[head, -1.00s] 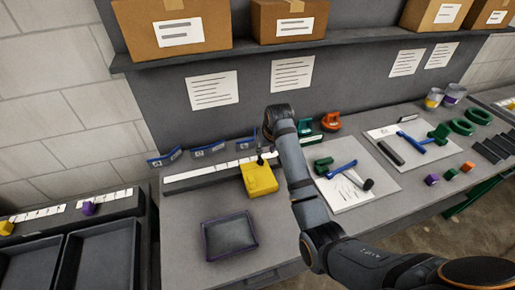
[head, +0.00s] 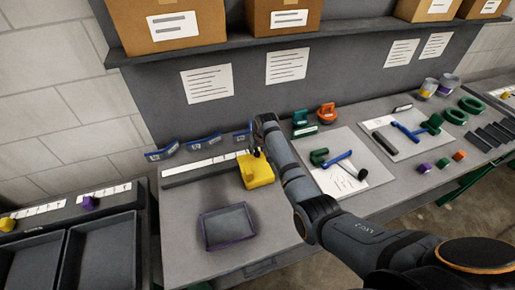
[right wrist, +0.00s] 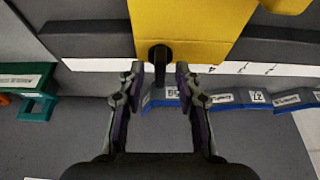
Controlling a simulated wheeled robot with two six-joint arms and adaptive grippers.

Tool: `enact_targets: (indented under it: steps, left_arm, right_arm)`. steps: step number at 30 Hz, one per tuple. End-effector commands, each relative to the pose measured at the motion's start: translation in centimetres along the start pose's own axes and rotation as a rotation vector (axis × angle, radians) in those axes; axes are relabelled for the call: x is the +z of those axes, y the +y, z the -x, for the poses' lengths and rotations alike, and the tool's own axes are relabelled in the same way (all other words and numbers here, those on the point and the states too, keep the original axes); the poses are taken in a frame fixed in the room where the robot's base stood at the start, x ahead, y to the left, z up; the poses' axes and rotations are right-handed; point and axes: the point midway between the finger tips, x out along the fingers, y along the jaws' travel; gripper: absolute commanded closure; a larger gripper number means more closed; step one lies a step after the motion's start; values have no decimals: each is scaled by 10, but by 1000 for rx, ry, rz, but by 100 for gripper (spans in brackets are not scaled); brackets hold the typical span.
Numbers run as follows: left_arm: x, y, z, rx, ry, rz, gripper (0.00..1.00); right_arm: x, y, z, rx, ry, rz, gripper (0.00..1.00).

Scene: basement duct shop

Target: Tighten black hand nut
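A yellow block (head: 259,174) sits at the right end of a long grey rail with a white label strip (head: 205,170). A black nut or knob (right wrist: 160,54) with a short stem sticks out of the block's edge in the right wrist view. My right gripper (right wrist: 158,82) is open there, with one finger on each side of the stem and a gap to both. In the head view the right gripper (head: 257,152) is at the block's back edge, and its arm partly hides the area. The nut is too small to make out there. My left gripper is not in view.
An empty tray (head: 228,228) lies in front of the block. Blue labelled holders (head: 203,144) stand behind the rail. Boxes rest on a shelf above.

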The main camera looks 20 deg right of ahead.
Motion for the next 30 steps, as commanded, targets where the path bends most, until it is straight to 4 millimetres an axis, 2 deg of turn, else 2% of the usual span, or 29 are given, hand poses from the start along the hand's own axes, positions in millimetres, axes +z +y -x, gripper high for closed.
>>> enact_targets:
  steps: [5,12,23,30]
  left_arm:
    - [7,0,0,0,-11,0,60]
    - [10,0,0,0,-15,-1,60]
    - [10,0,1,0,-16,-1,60]
    - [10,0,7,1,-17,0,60]
  right_arm:
    - [0,0,0,0,0,0,67]
    - [0,0,0,0,0,0,100]
    - [0,0,1,6,-1,-15,100]
    - [-1,-2,2,46,-2,-112,100]
